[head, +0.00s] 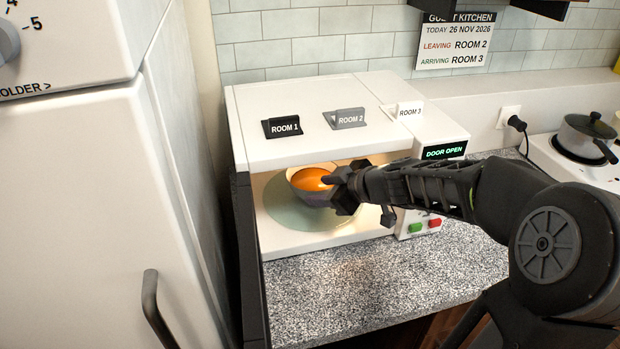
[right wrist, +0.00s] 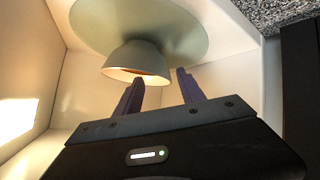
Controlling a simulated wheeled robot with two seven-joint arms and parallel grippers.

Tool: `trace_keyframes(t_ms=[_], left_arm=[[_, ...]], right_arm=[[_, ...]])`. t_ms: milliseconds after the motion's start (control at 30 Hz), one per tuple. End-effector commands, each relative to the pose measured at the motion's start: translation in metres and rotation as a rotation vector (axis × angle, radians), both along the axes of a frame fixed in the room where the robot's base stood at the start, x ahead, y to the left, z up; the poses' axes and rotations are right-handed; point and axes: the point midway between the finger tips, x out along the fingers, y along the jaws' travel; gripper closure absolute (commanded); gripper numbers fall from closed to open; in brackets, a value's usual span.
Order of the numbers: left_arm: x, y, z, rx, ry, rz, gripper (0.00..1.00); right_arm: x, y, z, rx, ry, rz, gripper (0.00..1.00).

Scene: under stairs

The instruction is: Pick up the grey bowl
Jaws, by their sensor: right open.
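The grey bowl (head: 297,186) holds orange soup (head: 311,178) and stands on the round pale green plate (head: 275,208) inside the open microwave (head: 250,150). In the right wrist view the bowl (right wrist: 136,54) appears upside down, just beyond the fingers. My right gripper (head: 327,188) reaches into the microwave from the right, at the bowl's right side. Its jaws (right wrist: 160,80) are open; one finger overlaps the bowl's rim and the other is just past its side. I cannot tell whether they touch it. My left gripper is not in view.
The microwave's door (head: 250,265) stands open at the left, beside a white fridge (head: 80,200). Tags for several rooms sit on its top. Speckled counter (head: 340,290) lies in front. A lidded pot (head: 585,135) stands on a hob at the far right.

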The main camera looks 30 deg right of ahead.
Motion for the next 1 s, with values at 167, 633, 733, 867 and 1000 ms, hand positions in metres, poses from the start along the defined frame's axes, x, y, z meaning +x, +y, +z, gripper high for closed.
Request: trace_keyframes(t_ms=[167,633,733,867,1000], left_arm=[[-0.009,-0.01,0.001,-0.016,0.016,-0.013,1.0],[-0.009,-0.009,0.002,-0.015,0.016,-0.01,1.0],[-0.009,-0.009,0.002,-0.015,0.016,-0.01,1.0],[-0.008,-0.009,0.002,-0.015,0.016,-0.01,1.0],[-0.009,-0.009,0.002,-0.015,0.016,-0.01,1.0]], right_arm=[[0.0,0.005,-0.002,-0.02,0.003,0.029,0.53],[0.015,0.007,-0.014,-0.018,0.004,0.028,0.53],[0.021,0.008,-0.017,-0.019,0.004,0.028,0.53],[0.022,0.008,-0.017,-0.02,0.003,0.026,0.53],[0.022,0.008,-0.018,-0.019,0.003,0.026,0.53]])
